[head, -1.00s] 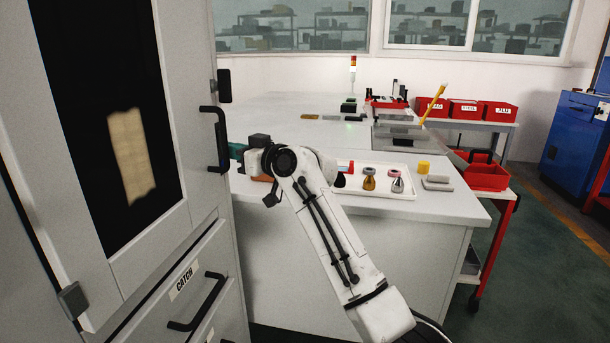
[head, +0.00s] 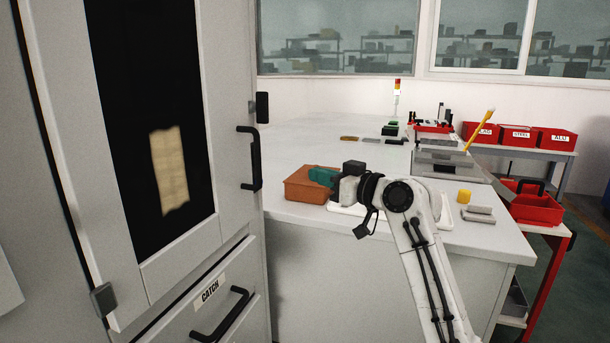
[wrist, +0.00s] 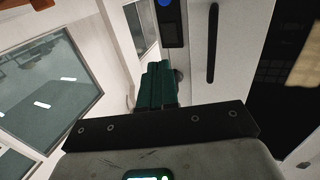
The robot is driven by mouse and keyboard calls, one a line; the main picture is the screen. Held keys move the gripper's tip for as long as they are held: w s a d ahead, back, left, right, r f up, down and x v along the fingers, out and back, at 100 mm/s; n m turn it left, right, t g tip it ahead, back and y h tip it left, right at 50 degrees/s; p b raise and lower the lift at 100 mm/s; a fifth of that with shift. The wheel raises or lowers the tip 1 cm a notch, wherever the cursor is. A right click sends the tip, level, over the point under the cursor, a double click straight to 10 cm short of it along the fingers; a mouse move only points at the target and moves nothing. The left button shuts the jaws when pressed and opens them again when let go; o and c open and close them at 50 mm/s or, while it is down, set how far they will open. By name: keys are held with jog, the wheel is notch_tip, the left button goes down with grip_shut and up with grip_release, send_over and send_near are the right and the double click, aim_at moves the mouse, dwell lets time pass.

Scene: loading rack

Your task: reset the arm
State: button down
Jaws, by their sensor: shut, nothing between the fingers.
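My gripper (head: 322,176) has teal fingers and points left in the head view, in front of or over an orange-brown box (head: 304,188) on the white worktop. I cannot tell whether it touches the box. In the wrist view the teal fingers (wrist: 157,86) lie together, shut with nothing between them. My arm is bent at the wrist and hides most of a white tray (head: 345,210) on the worktop.
A grey cabinet door with a black handle (head: 250,158) stands at the left, close to the gripper. A drawer labelled CATCH (head: 210,290) is below. The worktop (head: 300,142) behind is largely clear.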

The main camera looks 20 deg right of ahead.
jog(key=s+f+m+g+h+p, duration=0.2)
jog(key=s+f+g+p, duration=0.1)
jog(key=s+f, duration=0.85)
jog(key=s+f+m+g+h+p, duration=0.25)
jog(key=s+f, duration=0.55)
jog(key=f, duration=0.7)
jog(key=s+d+f+m+g+h+p, duration=0.1)
jog(key=s+d+f+g+h+p, duration=0.1)
jog(key=s, duration=0.9)
jog(key=s+d+f+g+h+p, duration=0.1)
jog(key=s+d+f+g+p, duration=0.1)
jog(key=s, duration=0.9)
jog(key=s+d+f+m+g+h+p, duration=0.1)
jog(key=s+d+f+g+h, duration=0.1)
jog(key=s, duration=1)
jog(key=shift+d+f+m+g+h+p, duration=0.4)
jog(key=shift+d+f+g, duration=0.25)
jog(key=shift+g, duration=0.6)
